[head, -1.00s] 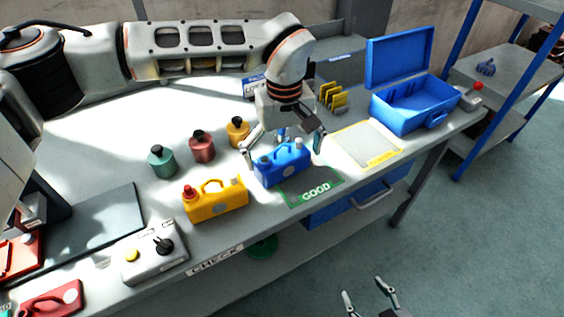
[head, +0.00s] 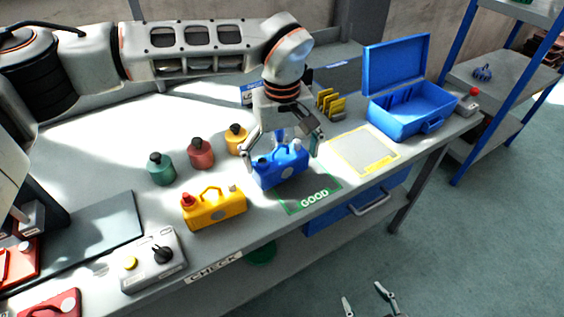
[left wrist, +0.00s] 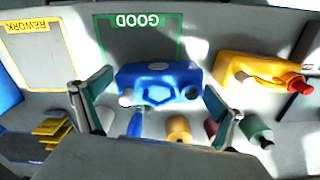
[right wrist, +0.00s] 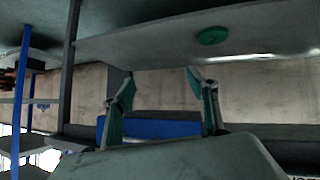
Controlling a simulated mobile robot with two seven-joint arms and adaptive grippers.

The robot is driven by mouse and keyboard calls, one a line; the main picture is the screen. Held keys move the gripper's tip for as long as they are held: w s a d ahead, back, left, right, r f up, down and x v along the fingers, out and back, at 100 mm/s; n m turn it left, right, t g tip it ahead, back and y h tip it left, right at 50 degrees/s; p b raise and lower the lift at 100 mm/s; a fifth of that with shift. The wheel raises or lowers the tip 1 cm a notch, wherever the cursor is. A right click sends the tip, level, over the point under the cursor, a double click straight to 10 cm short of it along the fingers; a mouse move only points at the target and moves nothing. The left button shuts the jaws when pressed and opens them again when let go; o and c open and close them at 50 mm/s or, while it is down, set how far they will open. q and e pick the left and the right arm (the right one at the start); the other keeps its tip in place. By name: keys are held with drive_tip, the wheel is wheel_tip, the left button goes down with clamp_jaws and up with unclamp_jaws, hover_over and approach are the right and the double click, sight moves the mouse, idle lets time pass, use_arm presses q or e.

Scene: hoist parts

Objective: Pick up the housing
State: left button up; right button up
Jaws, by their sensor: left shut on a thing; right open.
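The blue housing (head: 280,167), a jug-like body with a handle and small caps, is upright at the GOOD outline (head: 313,198), overlapping its back left part. My left gripper (head: 283,156) is over it from above, its fingers at the housing's two ends, shut on it. The left wrist view shows the blue housing (left wrist: 158,84) between the fingers. I cannot tell whether its base touches the bench. A yellow housing (head: 215,208) with a red cap stands to its left. My right gripper (head: 368,302) is open and empty, away from the bench's front edge.
Green (head: 161,168), red (head: 200,152) and orange (head: 237,139) bottles stand behind the housings. A control box (head: 153,260) is at the front left. An empty yellow-outlined pad (head: 362,150), yellow rack (head: 330,104) and open blue case (head: 410,108) are to the right.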

sight(282, 160)
use_arm(q)
wheel_tip(282, 160, up, 18)
drive_tip(key=p, duration=0.2)
drive_tip(key=shift+r, duration=0.25)
